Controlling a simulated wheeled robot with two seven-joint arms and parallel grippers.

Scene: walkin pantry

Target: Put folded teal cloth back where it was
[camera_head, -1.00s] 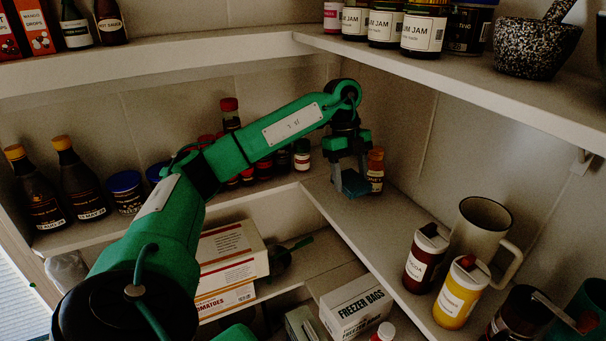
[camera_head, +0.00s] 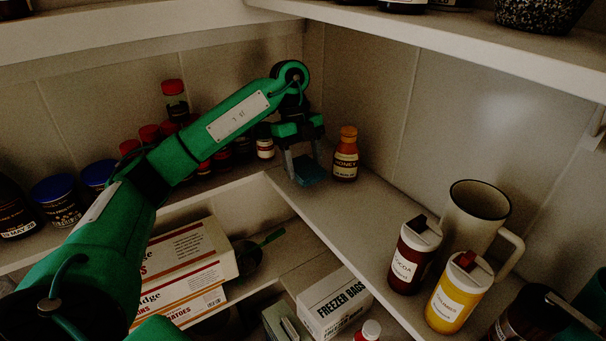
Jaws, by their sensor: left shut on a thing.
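The folded teal cloth (camera_head: 309,171) is a small flat teal block at the back of the middle right-hand shelf, near the corner. My left gripper (camera_head: 304,166) points down over it with its two grey fingers shut on the cloth. The cloth is low over the shelf; I cannot tell whether it touches the surface. The orange-capped honey bottle (camera_head: 345,158) stands just to the right of the cloth. My right gripper is not in view.
The middle right shelf (camera_head: 330,208) is bare between the honey and the cocoa jar (camera_head: 413,258). A yellow jar (camera_head: 459,294) and a large mug (camera_head: 473,221) stand nearby. Spice jars (camera_head: 264,143) stand left of the gripper. A freezer bags box (camera_head: 333,303) is below.

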